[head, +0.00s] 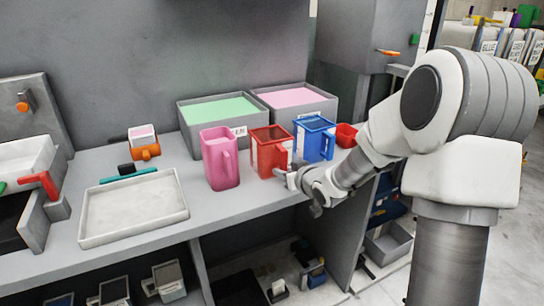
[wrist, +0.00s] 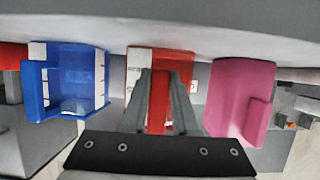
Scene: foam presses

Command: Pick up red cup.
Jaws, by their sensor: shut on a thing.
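The red cup (head: 267,156) stands upright on the grey counter (head: 255,195), between a pink pitcher (head: 217,163) on its left and a blue cup (head: 312,140) on its right. My gripper (head: 288,176) reaches in from the right to the red cup's handle side. In the wrist view the red cup (wrist: 160,60) is at the centre, and my gripper (wrist: 160,80) is shut on its handle, with a finger on each side. The fingers hide part of the cup there. No clear gap shows between the cup and the counter.
Green-filled (head: 217,108) and pink-filled (head: 295,98) bins stand behind the cups. A small red container (head: 346,134) sits right of the blue cup. A shallow white tray (head: 133,208) and an orange-handled measure (head: 144,142) are at left. The counter's front edge lies close by.

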